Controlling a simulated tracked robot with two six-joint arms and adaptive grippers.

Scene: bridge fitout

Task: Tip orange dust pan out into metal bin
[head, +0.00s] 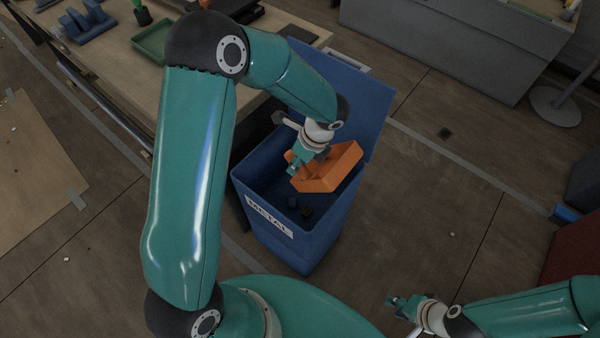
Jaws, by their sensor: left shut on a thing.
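The orange dust pan (332,172) is tilted over the open top of the blue metal bin (297,250), which has a white label reading METAL. My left gripper (298,165) is shut on the dust pan and holds it at the bin's mouth. Small dark pieces (300,208) lie inside the bin below the pan. The inside of the pan is partly hidden by the gripper. My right gripper (397,305) is at the lower right, away from the bin and small in view; its finger gap is unclear.
The bin's blue lid (365,100) stands open behind it. A wooden workbench (120,70) with a green tray (153,40) and blue holders (88,22) is at the upper left. A grey cabinet (450,45) stands at the back. The floor right of the bin is clear.

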